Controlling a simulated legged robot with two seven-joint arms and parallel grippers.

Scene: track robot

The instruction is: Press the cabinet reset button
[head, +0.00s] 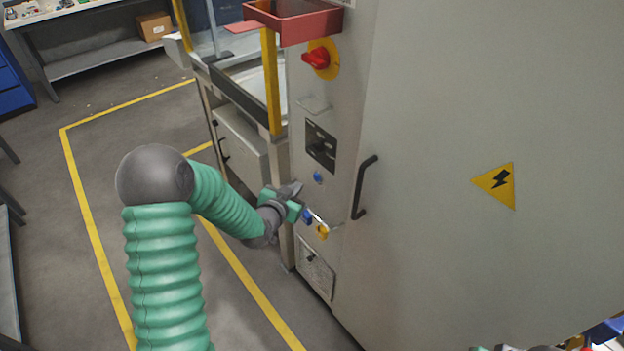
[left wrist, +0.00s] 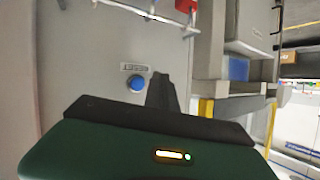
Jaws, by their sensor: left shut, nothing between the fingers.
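The grey cabinet (head: 470,130) stands at the centre and right of the head view. A small blue button (head: 317,177) is on its narrow panel, below a dark recessed plate. In the left wrist view the round blue button (left wrist: 137,83) shows with a small label plate beside it. My left gripper (head: 297,188) is shut and empty, just left of and below the button in the head view. In the left wrist view its dark fingers (left wrist: 163,92) stand beside the button, not over it. Contact with the panel cannot be told. Only a sliver, perhaps of my right gripper, shows at the bottom right edge.
A red rotary switch (head: 316,58) and a red tray (head: 300,22) are higher on the cabinet. A black handle (head: 364,188) is on the door. A blue padlock (head: 307,216) and a yellow padlock (head: 322,231) hang below the button. Yellow-lined floor is clear at left.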

